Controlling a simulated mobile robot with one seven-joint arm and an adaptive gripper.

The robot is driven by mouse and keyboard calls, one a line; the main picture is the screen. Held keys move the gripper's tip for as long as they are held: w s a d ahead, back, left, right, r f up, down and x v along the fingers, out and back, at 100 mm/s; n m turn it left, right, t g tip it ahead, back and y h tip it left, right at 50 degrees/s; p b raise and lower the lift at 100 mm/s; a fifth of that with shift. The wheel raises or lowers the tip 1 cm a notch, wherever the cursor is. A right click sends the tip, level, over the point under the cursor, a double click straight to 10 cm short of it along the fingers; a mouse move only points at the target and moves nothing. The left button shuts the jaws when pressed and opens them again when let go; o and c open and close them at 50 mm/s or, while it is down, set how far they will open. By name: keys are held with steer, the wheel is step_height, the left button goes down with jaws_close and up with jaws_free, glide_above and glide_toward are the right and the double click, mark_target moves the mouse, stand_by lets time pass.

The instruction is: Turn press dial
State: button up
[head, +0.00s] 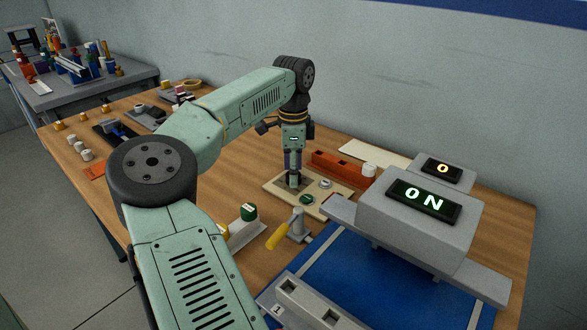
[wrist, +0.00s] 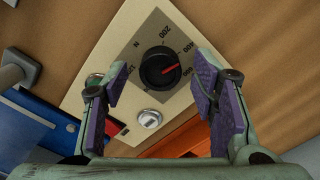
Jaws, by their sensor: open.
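The press dial (wrist: 160,68) is a round black knob with a red pointer line, set on a grey scale plate marked N, 200, 400 and 600. The pointer aims to the right, between the 400 and 600 marks. The plate is on a cream panel (wrist: 113,50), which lies on the table in the head view (head: 340,205). My gripper (head: 293,181) points down over this panel and hides the dial there. In the wrist view its purple-padded fingers (wrist: 160,84) are spread, one on each side of the dial, with visible gaps. Contact with the dial is not visible.
A silver button (wrist: 149,118) and a green knob (head: 307,199) sit beside the dial on the panel. An orange block (head: 337,163) lies behind it. A yellow-handled lever (head: 278,237) stands in front.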

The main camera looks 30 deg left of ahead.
steer(key=shift+f, duration=0.2)
steer(key=shift+c, duration=0.2)
steer(key=c, duration=1.1)
